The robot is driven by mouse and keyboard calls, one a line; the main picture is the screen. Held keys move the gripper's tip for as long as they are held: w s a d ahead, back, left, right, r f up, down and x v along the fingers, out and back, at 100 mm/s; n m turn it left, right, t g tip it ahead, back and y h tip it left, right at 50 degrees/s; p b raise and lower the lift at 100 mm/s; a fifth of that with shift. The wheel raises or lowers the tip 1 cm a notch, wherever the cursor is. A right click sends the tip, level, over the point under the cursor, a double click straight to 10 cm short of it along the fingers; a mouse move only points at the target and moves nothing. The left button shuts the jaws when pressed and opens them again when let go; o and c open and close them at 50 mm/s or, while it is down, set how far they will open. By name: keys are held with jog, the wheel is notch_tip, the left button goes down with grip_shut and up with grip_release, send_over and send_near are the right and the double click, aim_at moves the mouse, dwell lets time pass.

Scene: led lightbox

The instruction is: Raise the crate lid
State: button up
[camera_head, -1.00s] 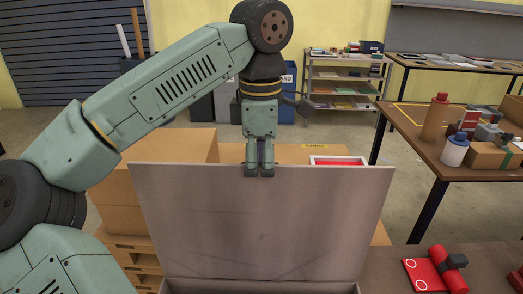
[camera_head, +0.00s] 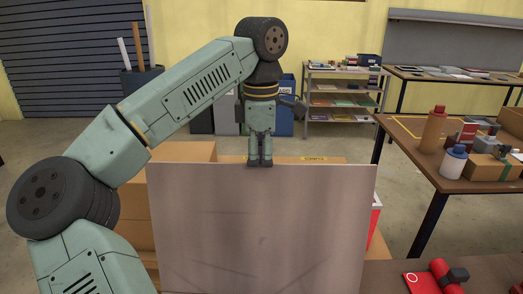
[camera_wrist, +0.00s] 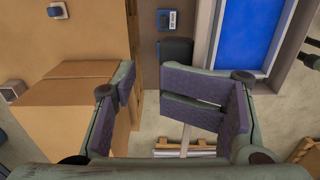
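The crate lid (camera_head: 262,235) is a plain brownish-grey panel standing close to upright in the head view, its broad face toward me. The crate's body is out of view below the frame. My gripper (camera_head: 260,163) points down at the middle of the lid's top edge, its fingertips level with that edge. I cannot tell whether they touch it. In the wrist view the two fingers of my gripper (camera_wrist: 150,110) are spread apart, with floor showing between them and nothing held.
Cardboard boxes (camera_head: 185,153) stand behind the lid on the left. A brown table (camera_head: 425,175) with bottles and boxes is on the right. A red item (camera_head: 420,283) lies on a lower surface at the bottom right. Shelving (camera_head: 342,98) is at the back.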

jog(key=w, duration=0.4)
jog(key=shift+w+d, duration=0.1)
jog(key=shift+w, duration=0.2)
dwell(0.5)
notch_tip(320, 180, up, 8)
jog(key=shift+f, duration=0.25)
dwell(0.3)
